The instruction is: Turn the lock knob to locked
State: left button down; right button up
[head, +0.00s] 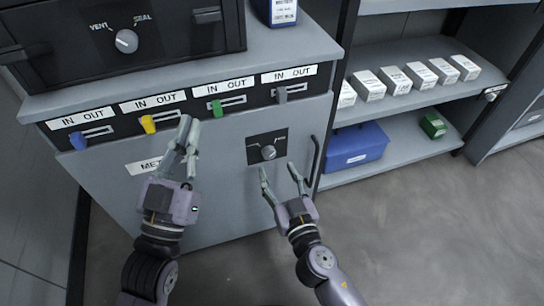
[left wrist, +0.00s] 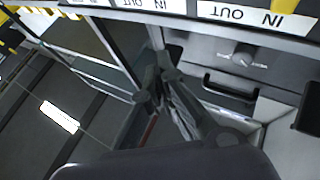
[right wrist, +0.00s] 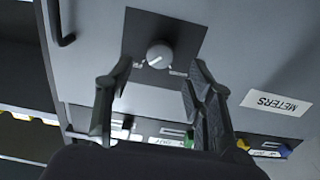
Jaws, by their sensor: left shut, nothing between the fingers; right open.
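The lock knob (head: 268,152) is a round grey knob on a dark square plate on the front of the grey cabinet door. It also shows in the right wrist view (right wrist: 159,55), with a white pointer line and small marks beside it that I cannot read. My right gripper (head: 283,176) is open and empty just below the knob; in the right wrist view its fingers (right wrist: 150,85) stand either side of the line to the knob, apart from it. My left gripper (head: 186,128) is shut and empty, in front of the door near the METERS label.
Several coloured sliders marked IN and OUT (head: 217,107) line the panel above the door. A vertical handle (head: 312,160) is right of the knob. A VENT/SEAL knob (head: 126,41) sits above. Shelves at right hold white boxes (head: 395,80) and a blue bin (head: 357,147). The floor at right is clear.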

aim_at(270, 157)
pick_arm(q)
jog(key=shift+w+f+g+y, duration=0.2)
jog(key=shift+f+g, duration=0.1)
jog(key=shift+f, duration=0.2)
jog(key=shift+w+f+g+y, duration=0.1)
jog(key=shift+w+f+g, duration=0.15)
jog(key=shift+f, duration=0.25)
pick_arm(e)
jog(key=shift+x, duration=2.55)
jog(key=shift+c, duration=0.3)
jog(key=c, duration=1.1)
